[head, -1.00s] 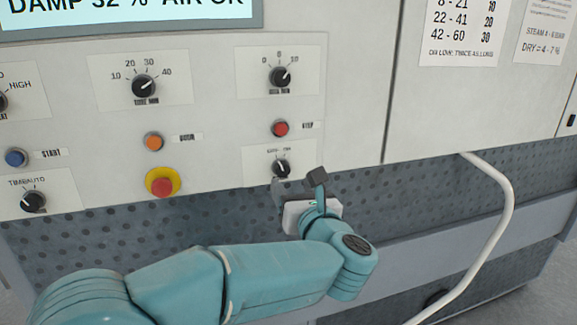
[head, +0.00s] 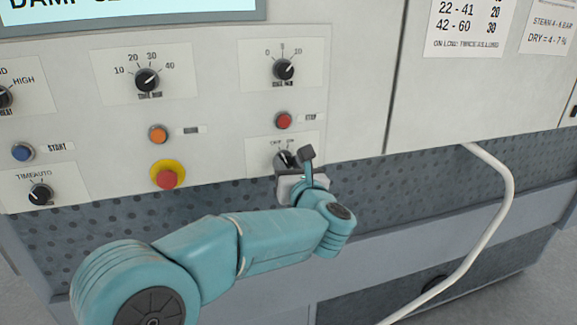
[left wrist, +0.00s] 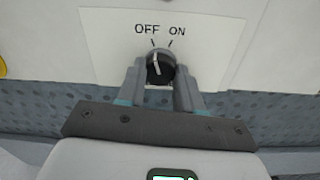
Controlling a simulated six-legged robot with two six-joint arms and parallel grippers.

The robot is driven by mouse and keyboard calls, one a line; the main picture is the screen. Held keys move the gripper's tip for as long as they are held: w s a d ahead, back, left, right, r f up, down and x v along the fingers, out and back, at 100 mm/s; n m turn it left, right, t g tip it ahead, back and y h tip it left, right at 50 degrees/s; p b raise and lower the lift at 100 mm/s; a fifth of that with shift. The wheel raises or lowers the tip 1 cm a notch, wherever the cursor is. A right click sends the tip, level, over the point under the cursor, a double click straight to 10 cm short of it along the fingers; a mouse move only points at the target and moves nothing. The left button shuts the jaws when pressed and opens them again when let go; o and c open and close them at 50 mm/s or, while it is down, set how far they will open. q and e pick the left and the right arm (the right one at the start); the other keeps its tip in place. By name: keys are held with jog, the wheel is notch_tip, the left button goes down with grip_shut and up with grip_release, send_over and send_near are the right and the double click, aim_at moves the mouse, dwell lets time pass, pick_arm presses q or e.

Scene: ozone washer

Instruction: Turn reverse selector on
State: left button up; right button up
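The reverse selector is a black round knob (left wrist: 160,66) with a white pointer line, on a white plate marked OFF and ON, seen in the left wrist view. Its pointer stands near upright, and I cannot tell exactly which mark it points at. In the head view the knob (head: 286,158) is partly hidden by my gripper. My left gripper (left wrist: 160,80) is open, with one finger on each side of the knob; I cannot tell whether they touch it. It also shows in the head view (head: 294,160). My right gripper is not in view.
Above the selector is a red stop button (head: 284,120), and above that a dial (head: 284,69). A red button on a yellow ring (head: 167,176) and an orange button (head: 158,134) are to the left. A white hose (head: 505,200) hangs at the right.

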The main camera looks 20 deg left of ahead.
pick_arm(q)
jog(key=shift+f+m+b, duration=0.15)
jog(key=shift+m+b, duration=0.65)
jog(key=shift+b, duration=0.1)
jog(key=shift+m+b, duration=0.5)
jog(key=shift+m, duration=0.3)
jog(key=shift+m+b, duration=0.4)
jog(key=shift+m, duration=1.9)
jog(key=o, duration=1)
jog(key=shift+o, duration=0.2)
jog(key=shift+d, duration=0.1)
jog(key=shift+s, duration=0.1)
